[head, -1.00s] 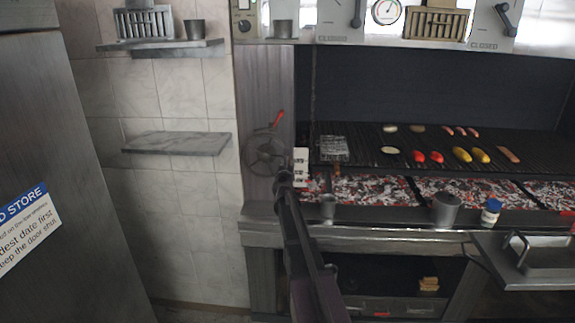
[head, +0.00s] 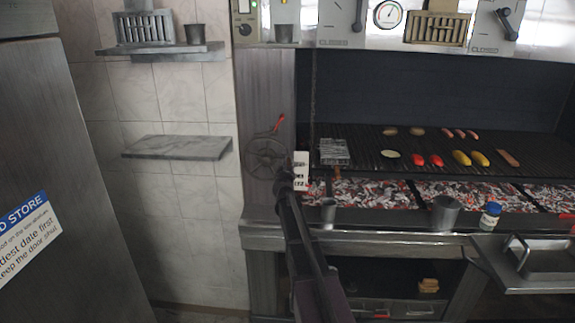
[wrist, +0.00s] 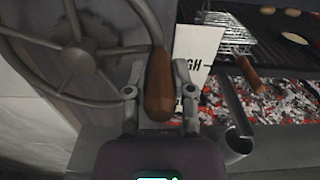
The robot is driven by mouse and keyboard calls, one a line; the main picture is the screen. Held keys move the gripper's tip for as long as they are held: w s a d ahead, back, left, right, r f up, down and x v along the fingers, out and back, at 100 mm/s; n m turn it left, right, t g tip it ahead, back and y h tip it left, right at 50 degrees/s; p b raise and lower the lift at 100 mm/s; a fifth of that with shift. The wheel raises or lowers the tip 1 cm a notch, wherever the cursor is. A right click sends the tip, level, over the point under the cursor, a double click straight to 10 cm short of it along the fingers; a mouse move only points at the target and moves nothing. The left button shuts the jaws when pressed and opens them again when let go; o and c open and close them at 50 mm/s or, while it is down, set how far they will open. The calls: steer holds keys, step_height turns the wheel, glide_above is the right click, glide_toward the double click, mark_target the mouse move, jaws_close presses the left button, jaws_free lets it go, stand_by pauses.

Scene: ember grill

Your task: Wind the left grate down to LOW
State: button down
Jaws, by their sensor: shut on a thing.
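The spoked hand wheel (head: 262,160) is mounted on the panel left of the grill, with a red piece (head: 279,123) at its upper right. In the wrist view the wheel (wrist: 76,58) fills the upper left. Its brown wooden handle (wrist: 159,92) stands between the fingers of my gripper (wrist: 158,78), which is shut on it. In the head view my gripper (head: 285,177) is at the wheel's lower right, and my arm hides part of it. A white scale plate (head: 301,172) stands just right; in the wrist view the plate (wrist: 196,52) shows part of "HIGH". The left grate (head: 355,163) lies above glowing coals.
A wire basket (head: 334,152) with a wooden handle is on the left grate near the plate. Sausages, peppers and other food lie farther right. A marble shelf (head: 178,147) is at left.

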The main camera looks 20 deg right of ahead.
steer(key=shift+w+d, duration=0.1)
steer(key=shift+c, duration=2.3)
jaws_free()
steer(key=v, duration=1.2)
